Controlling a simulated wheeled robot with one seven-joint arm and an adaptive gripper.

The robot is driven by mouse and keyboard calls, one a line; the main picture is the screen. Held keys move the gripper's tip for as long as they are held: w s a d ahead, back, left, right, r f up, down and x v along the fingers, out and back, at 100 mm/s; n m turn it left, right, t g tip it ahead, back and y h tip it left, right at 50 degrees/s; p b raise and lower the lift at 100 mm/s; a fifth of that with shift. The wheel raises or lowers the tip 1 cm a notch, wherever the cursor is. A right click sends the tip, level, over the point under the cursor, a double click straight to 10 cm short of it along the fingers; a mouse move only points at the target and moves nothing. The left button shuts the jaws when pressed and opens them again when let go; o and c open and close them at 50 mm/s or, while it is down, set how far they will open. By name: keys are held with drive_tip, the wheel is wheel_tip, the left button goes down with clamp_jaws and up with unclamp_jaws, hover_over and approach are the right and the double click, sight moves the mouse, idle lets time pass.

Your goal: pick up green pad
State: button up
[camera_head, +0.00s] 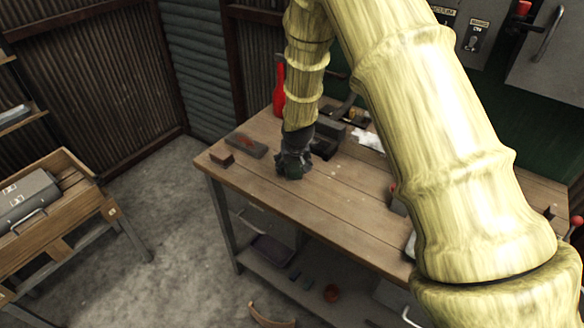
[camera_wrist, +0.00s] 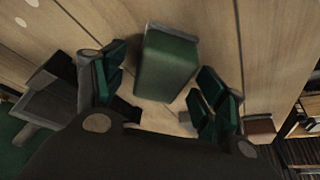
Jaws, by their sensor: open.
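The green pad (camera_wrist: 168,64) is a dark green block with a paler grey edge, lying on the wooden workbench (camera_head: 345,190). In the wrist view it sits at the upper middle, ahead of and between the two fingers of my gripper (camera_wrist: 160,92). The fingers are spread, with green-faced inner sides, one on each side of the pad. A gap shows on the pad's right; its left side is close to the left finger, and I cannot tell if they touch. In the head view my gripper (camera_head: 292,165) points down just over the bench and mostly hides the pad.
A small brown block (camera_head: 221,158) and a grey slab with a red mark (camera_head: 246,145) lie left of my gripper. A red bottle (camera_head: 279,92) and a dark vise-like tool (camera_head: 333,130) stand behind. The bench top to the right of my gripper is mostly clear.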

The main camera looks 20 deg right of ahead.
drive_tip(key=shift+w+f, duration=0.15)
drive_tip(key=shift+c, duration=0.2)
drive_tip(key=c, duration=1.2)
drive_tip(key=shift+o, duration=0.2)
drive_tip(key=shift+r+b, duration=0.85)
drive_tip(key=shift+r, duration=0.3)
drive_tip(key=s+a+r+b, duration=0.1)
drive_tip(key=s+a, duration=0.1)
drive_tip(key=s, duration=0.2)
drive_tip(key=s+a+r+b, duration=0.1)
drive_tip(key=s+a+b, duration=0.1)
drive_tip(key=s, duration=0.3)
drive_tip(key=s+a+b, duration=0.2)
drive_tip(key=s+a, duration=0.2)
drive_tip(key=s, duration=0.1)
drive_tip(key=shift+a+r, duration=0.1)
drive_tip(key=shift+r, duration=0.3)
